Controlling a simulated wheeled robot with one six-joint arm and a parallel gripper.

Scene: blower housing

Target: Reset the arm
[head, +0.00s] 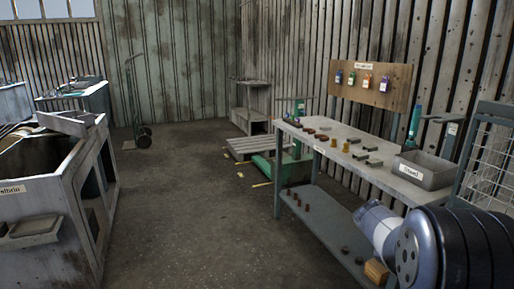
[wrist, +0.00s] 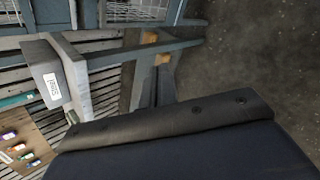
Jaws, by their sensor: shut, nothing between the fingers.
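My arm (head: 440,250) shows in the lower right corner of the head view, as a large dark ribbed joint with a grey bolted face and a white link. It is in front of the near end of the workbench. My gripper's fingers cannot be made out in either view. In the wrist view a broad dark part of my own body fills the bottom, with the bench beyond it, turned on its side.
The workbench (head: 345,152) on the right carries small parts and a grey labelled bin (head: 424,170), also in the wrist view (wrist: 47,78). A pegboard (head: 372,82) stands behind it. The middle floor (head: 190,220) is clear.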

